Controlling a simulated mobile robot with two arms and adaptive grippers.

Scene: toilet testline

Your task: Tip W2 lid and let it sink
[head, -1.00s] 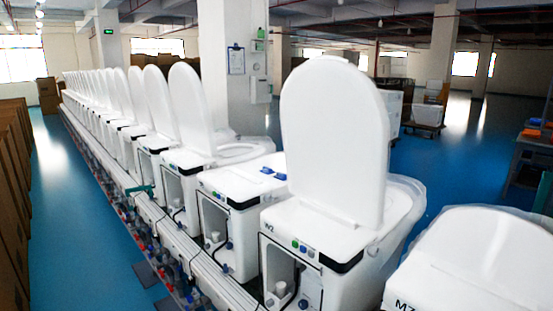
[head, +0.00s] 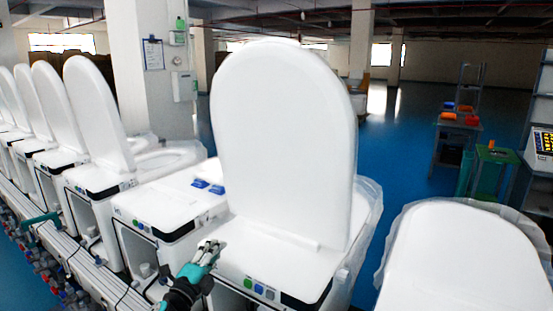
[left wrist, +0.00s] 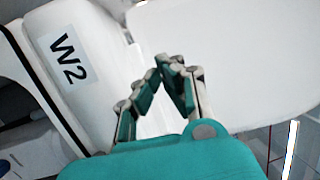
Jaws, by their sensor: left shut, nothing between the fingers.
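The white W2 lid (head: 285,150) stands upright at the back of the W2 toilet (head: 262,262) in the middle of the head view. In the left wrist view the W2 label (left wrist: 68,60) shows on the white body, and the lid (left wrist: 240,60) fills the upper right. My left gripper (head: 212,247) is at the tank's left top edge, low and left of the lid's base. In the left wrist view the left gripper (left wrist: 165,66) has its fingertips together with nothing between them. Contact with the lid cannot be told. My right gripper is not in view.
A neighbouring toilet with a closed tank top and blue parts (head: 208,186) stands to the left, with a row of raised lids beyond. Another white toilet with its lid down (head: 465,260) is at the right. A pillar (head: 150,75) stands behind. Blue floor is open at the back.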

